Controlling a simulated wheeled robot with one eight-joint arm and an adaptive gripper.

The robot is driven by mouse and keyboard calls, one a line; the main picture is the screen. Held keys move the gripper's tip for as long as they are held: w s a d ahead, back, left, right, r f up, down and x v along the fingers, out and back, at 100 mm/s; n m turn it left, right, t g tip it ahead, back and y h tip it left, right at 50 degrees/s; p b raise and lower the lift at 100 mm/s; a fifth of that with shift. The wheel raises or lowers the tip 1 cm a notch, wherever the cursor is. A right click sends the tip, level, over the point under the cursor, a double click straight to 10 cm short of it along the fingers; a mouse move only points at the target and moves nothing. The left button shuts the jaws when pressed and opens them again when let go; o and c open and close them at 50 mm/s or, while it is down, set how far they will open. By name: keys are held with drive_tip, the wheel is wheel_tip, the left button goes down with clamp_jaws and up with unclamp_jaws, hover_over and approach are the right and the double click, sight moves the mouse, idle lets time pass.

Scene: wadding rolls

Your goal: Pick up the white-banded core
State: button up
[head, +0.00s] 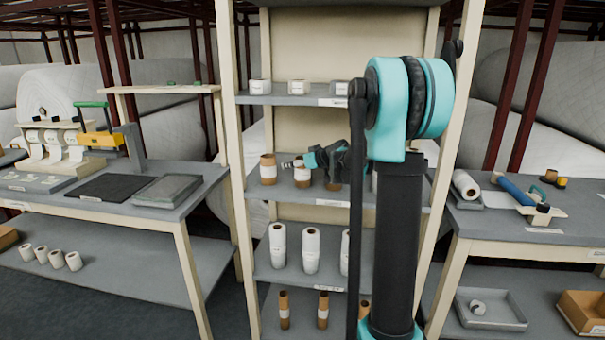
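Several short brown cardboard cores stand on the shelf unit's middle board. The left one (268,171) has a white band around it. A second core (303,178) stands to its right, also with white on it, partly behind my gripper. A third brown core (333,184) is mostly covered by my gripper. My gripper (290,164) points left at the height of the middle cores' tops. Its fingers are too small to read, and contact with a core is unclear.
My arm hides the shelf's right part. A left bench (150,235) and a right bench (530,235) flank the shelf unit.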

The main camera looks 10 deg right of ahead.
drive_tip(key=c, duration=1.4)
drive_tip(key=shift+r, duration=0.1)
